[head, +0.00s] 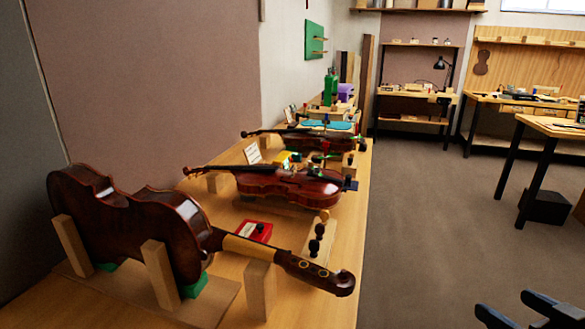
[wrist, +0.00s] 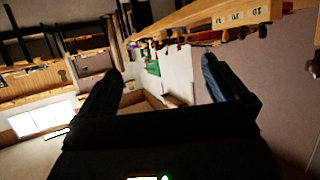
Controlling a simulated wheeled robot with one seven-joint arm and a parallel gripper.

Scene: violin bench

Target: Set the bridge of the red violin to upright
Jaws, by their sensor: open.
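Several violins are on the long bench at the left in the head view. The nearest, a dark red-brown violin (head: 150,220), rests on its side edge between wooden posts. A reddish violin (head: 285,185) lies behind it, and a darker violin (head: 300,138) lies farther back. I cannot tell for sure which one is the red violin, and no bridge can be made out clearly. My gripper (head: 503,302) is at the lower right of the head view, over the floor and well away from the bench. In the wrist view my gripper (wrist: 162,68) is open and empty.
A red box (head: 253,231) and a wooden block with dark knobs (head: 318,240) sit on the long bench (head: 335,290). Worktables (head: 550,125) stand at the right, with a dark box (head: 546,206) beneath. The floor (head: 425,220) between is clear.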

